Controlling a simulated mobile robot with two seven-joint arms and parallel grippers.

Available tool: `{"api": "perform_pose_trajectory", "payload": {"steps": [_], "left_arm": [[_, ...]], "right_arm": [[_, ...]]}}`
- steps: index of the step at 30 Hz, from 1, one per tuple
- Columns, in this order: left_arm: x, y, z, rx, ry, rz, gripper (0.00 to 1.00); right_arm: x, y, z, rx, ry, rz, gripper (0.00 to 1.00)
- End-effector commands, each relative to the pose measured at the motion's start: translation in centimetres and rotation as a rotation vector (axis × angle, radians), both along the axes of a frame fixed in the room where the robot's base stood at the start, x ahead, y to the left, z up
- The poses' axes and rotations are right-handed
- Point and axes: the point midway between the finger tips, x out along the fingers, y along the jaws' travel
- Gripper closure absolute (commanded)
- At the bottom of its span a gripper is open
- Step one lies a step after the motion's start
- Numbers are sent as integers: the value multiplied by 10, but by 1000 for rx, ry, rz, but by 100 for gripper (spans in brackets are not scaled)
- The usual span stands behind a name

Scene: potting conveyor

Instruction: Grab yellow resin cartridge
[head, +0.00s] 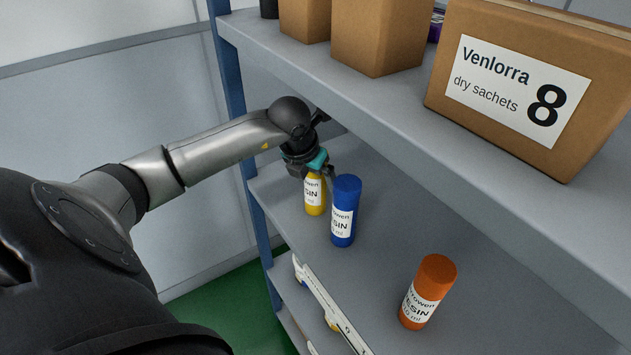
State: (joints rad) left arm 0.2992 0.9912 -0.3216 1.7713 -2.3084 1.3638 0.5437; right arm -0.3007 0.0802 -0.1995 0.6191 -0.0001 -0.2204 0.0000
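The yellow resin cartridge (316,196) stands upright on the middle shelf, partly behind a blue resin cartridge (343,212). Its top is hidden by my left gripper (317,172). My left gripper reaches down from above and is at the top of the yellow cartridge, close beside the blue one. Its fingers are small and partly hidden, so I cannot tell whether they are open or closed on the cartridge. My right gripper is not in view.
An orange resin cartridge (427,291) stands further right on the same shelf (375,265). The upper shelf (345,90) overhangs my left gripper and carries cardboard boxes, one labelled Venlorra (530,85). A blue post (229,80) stands at left. A white-and-yellow object (325,305) is lower down.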

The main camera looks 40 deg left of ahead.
Motion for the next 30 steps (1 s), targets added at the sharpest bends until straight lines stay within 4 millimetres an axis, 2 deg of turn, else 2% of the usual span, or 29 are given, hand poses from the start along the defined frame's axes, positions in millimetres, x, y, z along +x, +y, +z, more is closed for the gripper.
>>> {"api": "perform_pose_trajectory", "payload": {"steps": [2, 24, 30], "left_arm": [[0, 0, 0, 0, 0, 0, 16], [0, 0, 0, 0, 0, 0, 99], [0, 0, 1, 1, -3, 0, 100]], "right_arm": [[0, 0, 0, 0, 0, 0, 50], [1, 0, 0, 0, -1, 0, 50], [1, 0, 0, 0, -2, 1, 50]]}}
